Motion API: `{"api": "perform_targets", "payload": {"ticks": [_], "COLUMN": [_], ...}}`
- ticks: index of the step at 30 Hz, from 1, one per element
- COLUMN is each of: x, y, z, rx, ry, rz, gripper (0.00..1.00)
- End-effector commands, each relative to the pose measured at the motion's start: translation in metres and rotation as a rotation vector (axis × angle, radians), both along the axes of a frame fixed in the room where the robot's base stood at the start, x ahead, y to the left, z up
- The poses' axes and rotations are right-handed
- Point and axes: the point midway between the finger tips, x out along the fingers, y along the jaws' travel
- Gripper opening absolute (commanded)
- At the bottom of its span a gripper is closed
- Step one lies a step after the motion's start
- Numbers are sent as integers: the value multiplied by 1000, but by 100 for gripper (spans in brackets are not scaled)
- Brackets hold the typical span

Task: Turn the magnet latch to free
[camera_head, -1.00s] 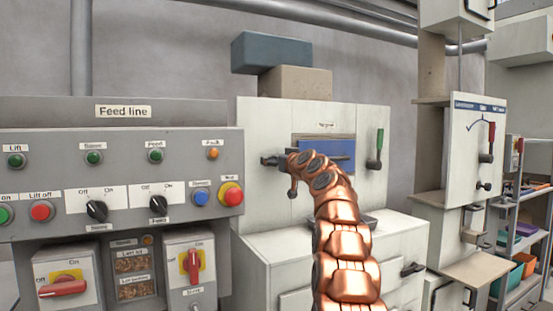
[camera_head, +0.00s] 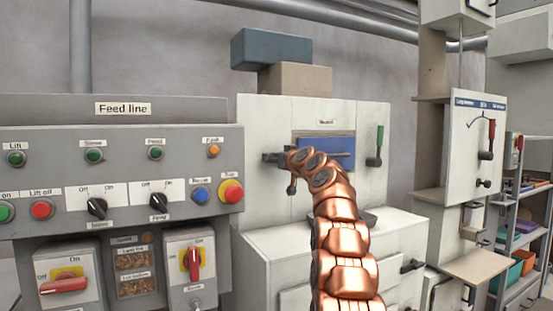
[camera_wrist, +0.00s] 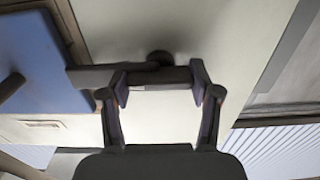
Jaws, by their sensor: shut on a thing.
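A grey cabinet has a small label over a blue panel (camera_head: 327,153), which also shows in the wrist view (camera_wrist: 38,62). In the wrist view a dark latch bar (camera_wrist: 160,76) lies across the pale cabinet face on a round pivot (camera_wrist: 160,58), its left end reaching the blue panel's edge. My gripper (camera_wrist: 158,80) is shut on the latch bar, one finger at each side. In the head view my gripper (camera_head: 276,158) is at the left of the blue panel, largely hidden by my copper arm. The latch setting cannot be read.
A green-handled lever (camera_head: 379,146) is on the cabinet right of the blue panel. The Feed line panel (camera_head: 124,109), with buttons and an emergency stop (camera_head: 231,192), stands close on the left. A shelf below the cabinet face juts forward. Shelving stands at the far right.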

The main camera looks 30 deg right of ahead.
Motion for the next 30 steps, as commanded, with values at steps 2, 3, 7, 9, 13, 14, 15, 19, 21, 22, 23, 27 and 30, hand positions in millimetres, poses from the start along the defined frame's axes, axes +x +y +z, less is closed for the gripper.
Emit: {"api": "perform_targets", "payload": {"ticks": [2,3,7,9,13,14,15,19,21,22,23,27,30], "x": [0,0,0,0,0,0,0,0,-1,-1,-1,0,0], "y": [0,0,0,0,0,1,1,1,0,0,0,-1,-1], "z": [0,0,1,1,2,2,2,4,4,4,5,4,3], "rx": [0,1,16,33,89,108,132,234,298,327,355,490,586], "ry": [-1,0,-2,-4,-9,-10,-12,-22,-28,-30,-32,-42,-49], "rz": [-1,-1,-1,0,1,1,2,2,2,1,2,2,2], "gripper": [27,27,27,27,27,27,27,27,27,27,27,27,27]}}
